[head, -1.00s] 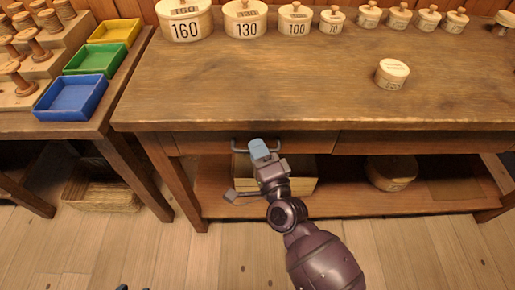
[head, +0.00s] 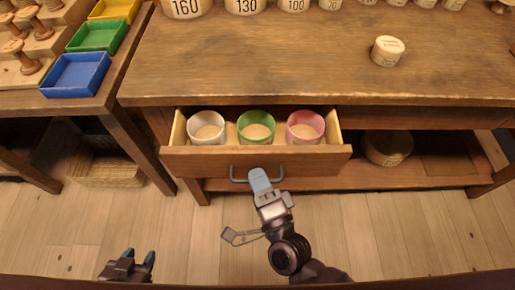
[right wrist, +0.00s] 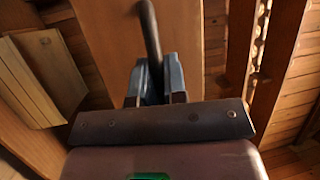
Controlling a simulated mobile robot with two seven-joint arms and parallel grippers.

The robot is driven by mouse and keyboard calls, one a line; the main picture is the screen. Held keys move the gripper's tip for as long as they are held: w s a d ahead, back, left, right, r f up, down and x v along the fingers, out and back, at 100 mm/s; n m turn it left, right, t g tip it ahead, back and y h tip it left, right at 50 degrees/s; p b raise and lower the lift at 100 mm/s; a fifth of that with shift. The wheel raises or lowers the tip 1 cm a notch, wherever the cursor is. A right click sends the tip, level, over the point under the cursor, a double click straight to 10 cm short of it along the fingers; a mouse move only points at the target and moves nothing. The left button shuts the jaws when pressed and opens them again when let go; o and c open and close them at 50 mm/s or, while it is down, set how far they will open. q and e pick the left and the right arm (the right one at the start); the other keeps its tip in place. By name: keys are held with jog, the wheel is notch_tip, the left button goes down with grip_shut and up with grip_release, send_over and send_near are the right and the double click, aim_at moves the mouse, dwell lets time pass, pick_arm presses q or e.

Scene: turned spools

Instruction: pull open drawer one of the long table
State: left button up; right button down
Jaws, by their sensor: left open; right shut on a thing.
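The drawer (head: 300,161) of the long table (head: 230,60) stands open at the table's left part. Inside it are a white tub (head: 206,127), a green tub (head: 256,127) and a pink tub (head: 304,127), each with pale contents. My right gripper (head: 260,182) is at the drawer front, shut on the dark bar handle (head: 238,180). In the right wrist view the handle (right wrist: 150,35) runs between the gripper's fingers (right wrist: 157,80). My left gripper (head: 130,262) is open and empty, low at the left over the floor, apart from the drawer.
Numbered lidded pots stand along the table's back, and one small round box (head: 387,51) stands nearer. Blue (head: 76,75), green (head: 97,36) and yellow trays sit on the left table. A round box (head: 388,147) and basket (head: 105,168) are below. Floor in front is clear.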

pick_arm(q)
jog(key=shift+w+d+r+p, duration=0.1)
jog(key=shift+w+r+p, duration=0.1)
jog(key=shift+r+p, duration=0.25)
pick_arm(e)
jog(key=s, duration=1.3)
jog(key=shift+s, duration=0.35)
pick_arm(q)
jog(key=shift+r, duration=0.1)
pick_arm(e)
jog(key=c, duration=1.2)
grip_release()
pick_arm(q)
jog(key=shift+s, duration=0.1)
pick_arm(e)
jog(key=shift+s, duration=0.1)
